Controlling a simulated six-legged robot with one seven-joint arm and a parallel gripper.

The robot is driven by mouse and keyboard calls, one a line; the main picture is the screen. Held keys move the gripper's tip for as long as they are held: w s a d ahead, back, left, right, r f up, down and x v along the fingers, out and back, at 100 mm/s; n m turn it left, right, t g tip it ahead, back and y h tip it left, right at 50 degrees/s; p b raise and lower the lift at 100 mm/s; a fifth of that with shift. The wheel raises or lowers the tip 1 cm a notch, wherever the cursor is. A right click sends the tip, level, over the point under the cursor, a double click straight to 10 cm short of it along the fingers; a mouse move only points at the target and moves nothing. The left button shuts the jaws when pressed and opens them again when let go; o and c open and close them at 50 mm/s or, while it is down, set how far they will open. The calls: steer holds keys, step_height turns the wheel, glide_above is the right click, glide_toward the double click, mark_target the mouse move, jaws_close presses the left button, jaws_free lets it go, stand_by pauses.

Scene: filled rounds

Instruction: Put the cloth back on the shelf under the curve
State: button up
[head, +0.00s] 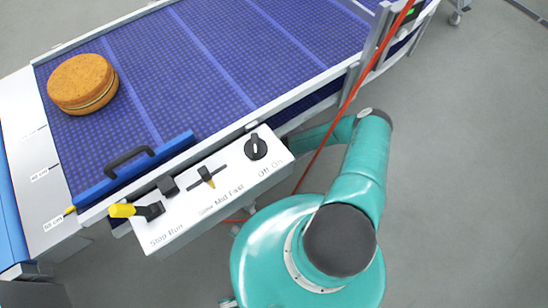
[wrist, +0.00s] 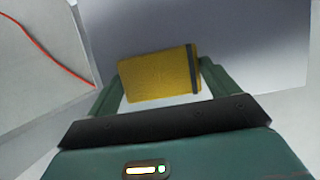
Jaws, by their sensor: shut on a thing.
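A yellow folded cloth (wrist: 152,76) with a dark stripe near its right end is between the fingers of my gripper (wrist: 162,80) in the wrist view. My gripper is shut on it, one green finger at each end. The cloth hangs in front of a grey surface (wrist: 265,45); I cannot tell whether that is the shelf or the floor. In the head view my arm reaches in beside the conveyor, and my gripper and the cloth are hidden beneath it. The shelf cannot be made out there.
The conveyor's blue belt (head: 230,50) carries one filled round (head: 82,84) at the left. A white control box (head: 210,190) with a yellow-handled lever, a slider and a knob juts from its near side. A red cord (head: 350,95) runs down past my arm. Grey floor is clear at right.

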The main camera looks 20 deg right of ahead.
steer(key=shift+f, duration=1.5)
steer(key=o, duration=0.7)
steer(key=shift+f, duration=0.1)
steer(key=v, duration=1.2)
steer(key=shift+w, duration=0.1)
